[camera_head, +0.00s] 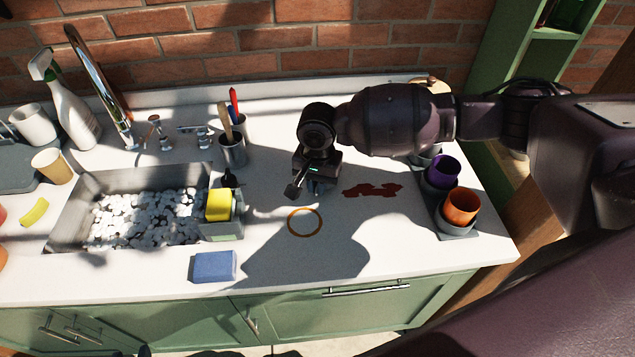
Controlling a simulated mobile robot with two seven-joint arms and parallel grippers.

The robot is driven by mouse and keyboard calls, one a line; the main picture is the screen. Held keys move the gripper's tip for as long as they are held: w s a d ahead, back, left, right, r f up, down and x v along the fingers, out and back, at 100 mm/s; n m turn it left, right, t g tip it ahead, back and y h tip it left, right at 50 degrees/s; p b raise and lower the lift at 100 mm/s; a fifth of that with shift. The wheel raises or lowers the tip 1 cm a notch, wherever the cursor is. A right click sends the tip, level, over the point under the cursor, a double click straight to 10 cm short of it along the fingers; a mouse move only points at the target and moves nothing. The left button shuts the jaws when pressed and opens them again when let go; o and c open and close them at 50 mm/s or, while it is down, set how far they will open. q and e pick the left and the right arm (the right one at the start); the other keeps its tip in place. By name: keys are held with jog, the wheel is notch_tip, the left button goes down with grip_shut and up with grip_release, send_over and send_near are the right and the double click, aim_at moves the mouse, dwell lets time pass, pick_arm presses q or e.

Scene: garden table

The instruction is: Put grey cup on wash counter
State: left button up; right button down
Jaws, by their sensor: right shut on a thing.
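My right gripper (309,186) reaches in from the right and points down over the middle of the wash counter (380,235), just behind an orange ring mark. It is shut on a small grey thing (322,187), which looks like the grey cup. The gripper hides most of it, and I cannot tell whether it touches the counter. My left gripper is not in view.
The orange ring (305,208) lies on the counter beside a dark red stain (372,190). A blue sponge (213,267) lies at the front. The sink (80,205) holds white pebbles. Purple (443,171) and orange (461,206) cups stand at the right. A utensil holder (232,152) stands behind.

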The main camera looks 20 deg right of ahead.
jog(key=shift+f, duration=0.1)
jog(key=c, duration=1.2)
grip_release()
notch_tip(320, 180, up, 12)
jog(key=shift+r, duration=0.15)
